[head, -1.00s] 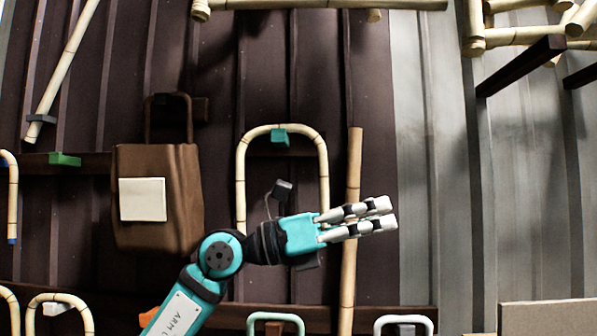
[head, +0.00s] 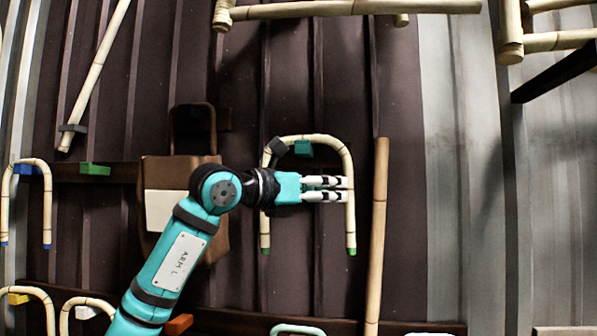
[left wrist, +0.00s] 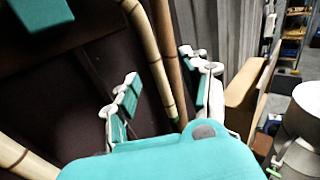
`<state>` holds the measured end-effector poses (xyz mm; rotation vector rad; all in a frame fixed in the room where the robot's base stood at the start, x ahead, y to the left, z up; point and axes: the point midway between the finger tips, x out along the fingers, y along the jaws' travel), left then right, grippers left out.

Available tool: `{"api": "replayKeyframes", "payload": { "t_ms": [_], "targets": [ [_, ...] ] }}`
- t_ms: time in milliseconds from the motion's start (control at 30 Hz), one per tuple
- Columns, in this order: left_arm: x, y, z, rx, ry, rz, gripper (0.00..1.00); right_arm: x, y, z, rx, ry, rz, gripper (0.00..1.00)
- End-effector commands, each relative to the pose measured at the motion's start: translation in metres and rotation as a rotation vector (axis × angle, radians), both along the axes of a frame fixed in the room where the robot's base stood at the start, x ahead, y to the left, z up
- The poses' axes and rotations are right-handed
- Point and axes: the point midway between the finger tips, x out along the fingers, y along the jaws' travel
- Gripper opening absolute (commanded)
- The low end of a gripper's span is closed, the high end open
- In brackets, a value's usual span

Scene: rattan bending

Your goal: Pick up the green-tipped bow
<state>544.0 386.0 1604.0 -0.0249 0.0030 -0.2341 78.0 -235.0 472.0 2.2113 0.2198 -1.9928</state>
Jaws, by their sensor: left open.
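The green-tipped bow (head: 350,225) is a pale bamboo arch, open side down, with green ends. It hangs on a teal peg (head: 303,148) on the dark wall. My left gripper (head: 346,189) is open, its fingers pointing right across the bow's opening to its right leg. In the left wrist view the bow's leg (left wrist: 149,58) runs between the spread finger pads, its green end low between them. Contact with the fingers cannot be told. My right gripper is not in view.
A straight bamboo pole (head: 379,230) stands just right of the bow. A blue-tipped bow (head: 47,210) hangs at the left. A brown bag (head: 213,235) is behind my left arm. More bows hang below, and a bamboo frame (head: 350,8) is above.

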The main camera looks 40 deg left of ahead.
Motion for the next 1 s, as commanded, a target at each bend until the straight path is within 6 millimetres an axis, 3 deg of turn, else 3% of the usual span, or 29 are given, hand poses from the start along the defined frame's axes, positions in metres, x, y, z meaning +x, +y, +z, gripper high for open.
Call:
{"api": "replayKeyframes", "payload": {
  "t_ms": [267, 600, 867, 1000],
  "targets": [
    [0.023, -0.004, 0.001, -0.001, 0.002, 0.0, 0.46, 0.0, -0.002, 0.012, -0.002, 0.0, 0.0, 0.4],
    [0.067, -0.008, -0.002, -0.001, 0.001, -0.001, 0.46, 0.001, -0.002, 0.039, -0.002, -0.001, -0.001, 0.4],
    [0.07, -0.009, -0.005, 0.0, 0.0, 0.0, 0.46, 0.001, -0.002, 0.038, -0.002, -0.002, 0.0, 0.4],
    [0.07, -0.009, -0.005, 0.0, -0.001, 0.0, 0.3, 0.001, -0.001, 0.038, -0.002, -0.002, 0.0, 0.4]
  ]
}}
